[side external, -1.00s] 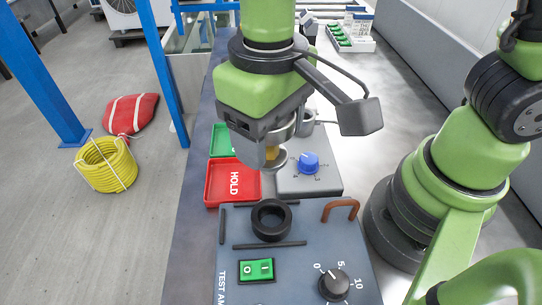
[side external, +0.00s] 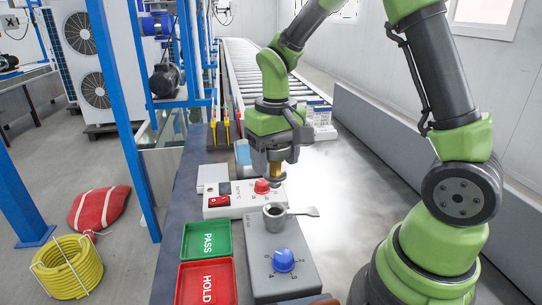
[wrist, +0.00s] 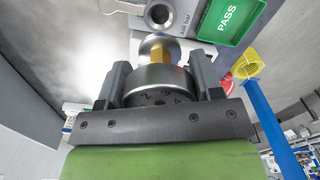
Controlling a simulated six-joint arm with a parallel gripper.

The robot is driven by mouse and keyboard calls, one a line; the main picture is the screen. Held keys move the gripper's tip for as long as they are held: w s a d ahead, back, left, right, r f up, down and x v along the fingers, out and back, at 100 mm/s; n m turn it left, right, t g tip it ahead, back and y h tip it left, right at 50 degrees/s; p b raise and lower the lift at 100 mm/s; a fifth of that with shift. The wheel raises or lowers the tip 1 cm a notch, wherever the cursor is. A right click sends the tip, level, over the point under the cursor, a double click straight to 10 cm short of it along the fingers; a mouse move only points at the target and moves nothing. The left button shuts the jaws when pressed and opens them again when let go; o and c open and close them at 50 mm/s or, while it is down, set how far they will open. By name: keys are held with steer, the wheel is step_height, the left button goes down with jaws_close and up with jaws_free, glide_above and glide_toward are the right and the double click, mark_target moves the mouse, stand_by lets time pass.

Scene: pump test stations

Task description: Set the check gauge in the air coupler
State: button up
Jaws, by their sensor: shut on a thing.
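My gripper (side external: 274,145) is shut on the check gauge, a round metal body with a brass-coloured stem (side external: 275,168) and a silvery end. In the wrist view the gauge body (wrist: 158,84) sits between the two fingers, with the stem pointing away from the gripper. The air coupler (side external: 274,213) is a grey upright socket with a dark round opening on a grey block (side external: 260,246). The gauge is held in the air, apart from the coupler, above and apparently beyond it in the side view. The coupler also shows at the wrist view's top (wrist: 159,14).
The block carries a blue knob (side external: 284,260). A light box with a red knob (side external: 262,187) and red switch stands behind the coupler. A green PASS tray (side external: 207,240) and red HOLD tray (side external: 206,283) lie left. Bare table lies to the right.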

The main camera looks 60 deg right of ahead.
mark_target(275, 186)
steer(key=shift+f, duration=3.4)
steer(key=shift+f, duration=0.45)
steer(key=o, duration=1.2)
step_height(275, 186, up, 10)
steer(key=shift+f, duration=0.1)
steer(key=shift+s+a+r+n+t+y, duration=0.15)
steer(key=shift+s+a+r+t+y, duration=0.2)
steer(key=shift+s+a+r+t, duration=1.25)
steer(key=shift+s+a+r+n+t+y, duration=0.1)
steer(key=shift+s+a+r+t+y, duration=0.4)
steer(key=shift+s+r, duration=1.95)
steer(key=shift+s+a+r+n+t+y, duration=0.15)
steer(key=shift+s+a+r+t, duration=1.15)
steer(key=shift+s, duration=1.3)
steer(key=shift+d+r, duration=0.15)
steer(key=shift+d, duration=0.1)
